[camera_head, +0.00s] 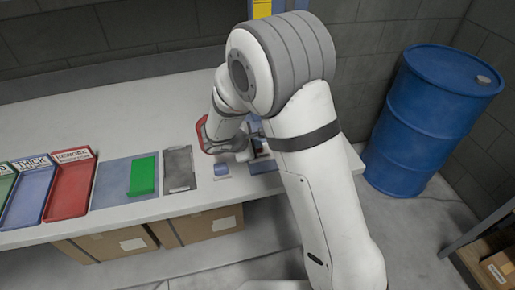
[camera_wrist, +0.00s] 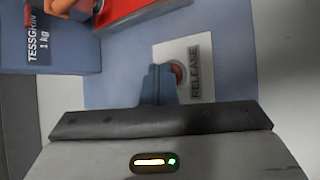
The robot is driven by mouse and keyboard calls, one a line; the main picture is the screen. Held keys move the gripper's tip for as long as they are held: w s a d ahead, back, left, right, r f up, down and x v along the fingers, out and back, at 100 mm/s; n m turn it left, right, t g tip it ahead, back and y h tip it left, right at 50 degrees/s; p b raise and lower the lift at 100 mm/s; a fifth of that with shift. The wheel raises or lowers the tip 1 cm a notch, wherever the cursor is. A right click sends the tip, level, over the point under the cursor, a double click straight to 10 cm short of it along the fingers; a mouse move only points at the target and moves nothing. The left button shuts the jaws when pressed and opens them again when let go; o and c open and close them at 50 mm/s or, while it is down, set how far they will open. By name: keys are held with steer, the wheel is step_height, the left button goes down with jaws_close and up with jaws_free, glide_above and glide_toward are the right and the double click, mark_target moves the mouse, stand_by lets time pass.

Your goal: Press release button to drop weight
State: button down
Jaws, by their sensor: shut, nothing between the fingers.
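The red release button (camera_wrist: 177,73) shows in the wrist view, on a white plate (camera_wrist: 203,92) marked RELEASE. My gripper (camera_wrist: 158,72) is shut and empty. Its fingertips overlap the left edge of the button in the picture and hide part of it. I cannot tell whether they touch it. A blue block (camera_wrist: 72,52) labelled "TESSGRAN 1 kg" is at the upper left of the wrist view. In the head view my arm hides the button and most of the gripper.
A red part (camera_wrist: 145,14) is at the top of the wrist view. A blue barrel (camera_head: 425,125) stands right.

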steer(key=shift+r, duration=0.6)
steer(key=shift+r, duration=0.1)
steer(key=shift+r+p, duration=1.7)
steer(key=shift+r, duration=0.7)
